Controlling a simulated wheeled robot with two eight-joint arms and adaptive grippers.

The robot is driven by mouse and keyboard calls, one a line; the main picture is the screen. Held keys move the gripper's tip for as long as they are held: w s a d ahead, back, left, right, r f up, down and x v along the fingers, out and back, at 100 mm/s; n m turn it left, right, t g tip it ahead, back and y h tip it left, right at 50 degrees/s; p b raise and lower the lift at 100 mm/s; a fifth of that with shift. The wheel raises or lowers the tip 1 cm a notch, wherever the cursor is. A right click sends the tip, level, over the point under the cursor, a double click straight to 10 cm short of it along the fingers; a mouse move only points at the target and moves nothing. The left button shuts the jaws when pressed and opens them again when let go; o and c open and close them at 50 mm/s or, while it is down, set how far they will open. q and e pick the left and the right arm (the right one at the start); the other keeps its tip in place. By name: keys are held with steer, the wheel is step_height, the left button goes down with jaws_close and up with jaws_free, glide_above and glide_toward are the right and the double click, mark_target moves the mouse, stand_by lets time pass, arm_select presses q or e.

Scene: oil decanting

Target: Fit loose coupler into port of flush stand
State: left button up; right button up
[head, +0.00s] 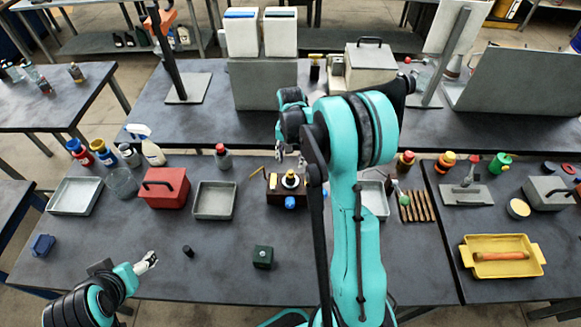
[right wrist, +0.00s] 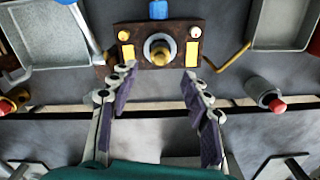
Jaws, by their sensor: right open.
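The flush stand appears to be the brown block (head: 272,197) with yellow tabs and a blue knob in front. A brass-topped fitting (head: 291,181) with a pale collar stands upright at its middle; it also shows in the right wrist view (right wrist: 160,50). I cannot tell whether this fitting is the loose coupler or part of the stand. My right gripper (head: 291,159) is open and empty, just behind the stand; in the right wrist view its fingers (right wrist: 159,75) point toward the fitting, apart from it. My left gripper (head: 149,262) is low at the left, its jaw state unclear.
A small black cylinder (head: 188,250) and a dark green box (head: 262,257) stand on the front table. A grey tray (head: 214,214) and a red box (head: 164,196) lie left of the stand. The front middle of the table is mostly clear.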

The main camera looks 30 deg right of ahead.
steer(key=s+a+r+n+t, duration=0.2)
steer(key=s+a+r, duration=0.2)
steer(key=r, duration=0.3)
steer(key=s+a+r+n+t, duration=0.1)
steer(key=s+a+r+n, duration=0.1)
steer(key=s+a+r, duration=0.3)
steer(key=s+a+r+n+t, duration=0.2)
steer(key=s+a+n+t, duration=0.2)
steer(key=s, duration=0.6)
steer(key=shift+a+r+n, duration=0.2)
steer(key=shift+a+n, duration=0.5)
steer(key=shift+a, duration=0.5)
steer(key=shift+w, duration=0.1)
step_height(320, 180, down, 18)
steer(key=b, duration=1.8)
